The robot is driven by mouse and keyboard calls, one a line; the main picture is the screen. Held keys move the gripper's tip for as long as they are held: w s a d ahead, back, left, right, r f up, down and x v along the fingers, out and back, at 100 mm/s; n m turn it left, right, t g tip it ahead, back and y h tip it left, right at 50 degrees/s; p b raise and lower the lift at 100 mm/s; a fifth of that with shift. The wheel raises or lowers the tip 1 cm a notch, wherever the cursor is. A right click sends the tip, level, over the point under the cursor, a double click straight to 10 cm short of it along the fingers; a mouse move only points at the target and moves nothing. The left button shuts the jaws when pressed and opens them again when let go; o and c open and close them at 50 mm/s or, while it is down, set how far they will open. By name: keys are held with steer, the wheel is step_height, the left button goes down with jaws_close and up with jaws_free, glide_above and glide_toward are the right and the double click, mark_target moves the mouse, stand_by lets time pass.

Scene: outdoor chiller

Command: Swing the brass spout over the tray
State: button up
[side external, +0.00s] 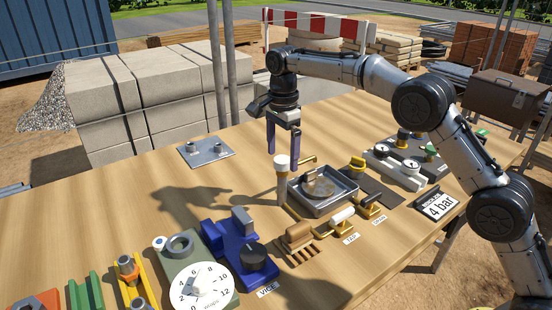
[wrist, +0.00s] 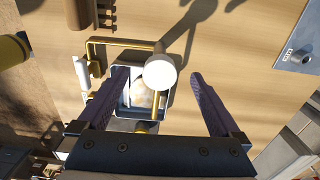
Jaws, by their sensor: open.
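In the wrist view the spout (wrist: 154,112) runs down from the cap (wrist: 160,72), along the right side of the tray (wrist: 122,103). My gripper (side external: 284,150) is open and empty, pointing down just above the post. In the wrist view its fingers stand either side of the cap.
Levers marked TAP (side external: 342,217) and DRAIN (side external: 370,203) stand in front of the tray. A blue vice (side external: 238,250) and a dial gauge (side external: 202,288) are at front left. Gauges (side external: 395,168) stand at right. A metal plate (side external: 206,152) lies at back left, with clear wood around it.

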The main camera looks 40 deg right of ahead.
steer(key=shift+r, duration=2.8)
